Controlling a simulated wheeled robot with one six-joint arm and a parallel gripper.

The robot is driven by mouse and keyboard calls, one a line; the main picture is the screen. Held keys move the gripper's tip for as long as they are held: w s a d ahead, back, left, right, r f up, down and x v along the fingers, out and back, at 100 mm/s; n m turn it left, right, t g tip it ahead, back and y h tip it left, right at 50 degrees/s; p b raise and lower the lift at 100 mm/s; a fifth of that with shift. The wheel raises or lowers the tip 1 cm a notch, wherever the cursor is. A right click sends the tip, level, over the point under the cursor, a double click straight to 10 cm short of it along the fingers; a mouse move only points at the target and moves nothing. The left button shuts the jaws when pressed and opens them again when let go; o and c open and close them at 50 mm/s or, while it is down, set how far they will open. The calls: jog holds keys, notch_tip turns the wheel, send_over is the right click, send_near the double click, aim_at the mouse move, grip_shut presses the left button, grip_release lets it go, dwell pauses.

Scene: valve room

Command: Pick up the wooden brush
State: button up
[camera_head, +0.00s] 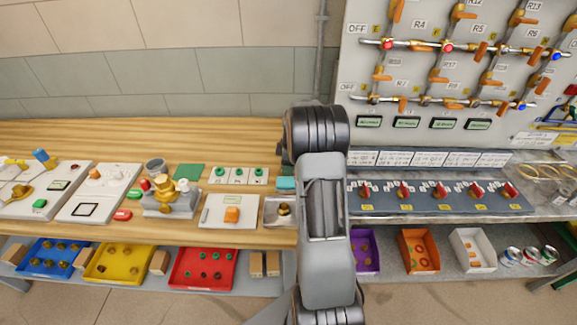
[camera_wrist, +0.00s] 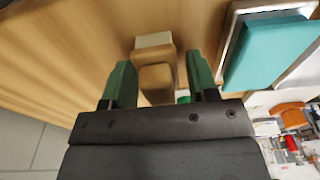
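In the wrist view, a small wooden block-shaped thing with a pale cream end, which looks like the wooden brush (camera_wrist: 157,77), shows between the two green fingers. My gripper (camera_wrist: 161,65) is open, with one finger on each side of it. A narrow gap shows at the right finger. In the head view, my arm hides both the brush and my gripper.
A teal block in a metal-edged tray (camera_wrist: 228,45) lies right of the fingers in the wrist view. In the head view, the wooden bench (camera_head: 130,135) is clear along its back. A grey switch panel (camera_head: 440,197) stands right of my arm.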

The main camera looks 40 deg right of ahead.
jog(key=c, duration=0.8)
jog(key=shift+o, duration=0.2)
jog(key=shift+r, duration=0.45)
notch_tip(320, 180, up, 2)
jog(key=shift+r+b, duration=0.1)
jog(key=shift+b, duration=0.4)
jog(key=s+a+r+b, duration=0.2)
jog(key=s+a+r, duration=0.7)
jog(key=a+r, duration=0.1)
jog(key=shift+a, duration=0.45)
